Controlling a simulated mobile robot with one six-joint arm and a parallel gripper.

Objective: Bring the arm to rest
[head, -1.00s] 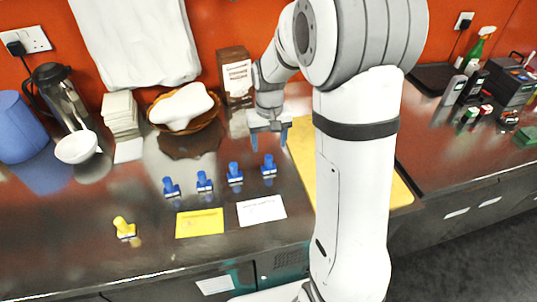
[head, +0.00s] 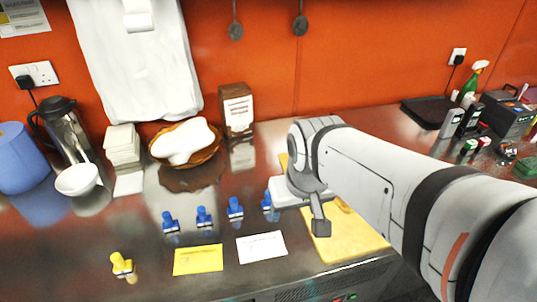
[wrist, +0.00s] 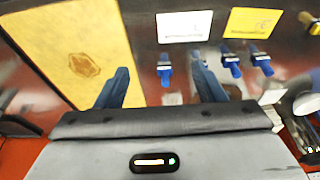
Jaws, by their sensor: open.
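My gripper (wrist: 160,68) shows in the wrist view with its two blue fingers spread apart and nothing held between them. One blue-handled stamp (wrist: 164,72) appears in the gap between the fingers, standing on the counter beyond them. In the head view my arm reaches in from the lower right and bends above the yellow board (head: 350,232). The fingers are hidden there or too small to make out.
Several blue stamps (head: 204,217) stand in a row behind a yellow card (head: 198,260) and a white card (head: 261,247). A yellow stamp (head: 121,264) stands left. A basket (head: 212,150), jug (head: 72,130) and box (head: 237,110) line the back.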

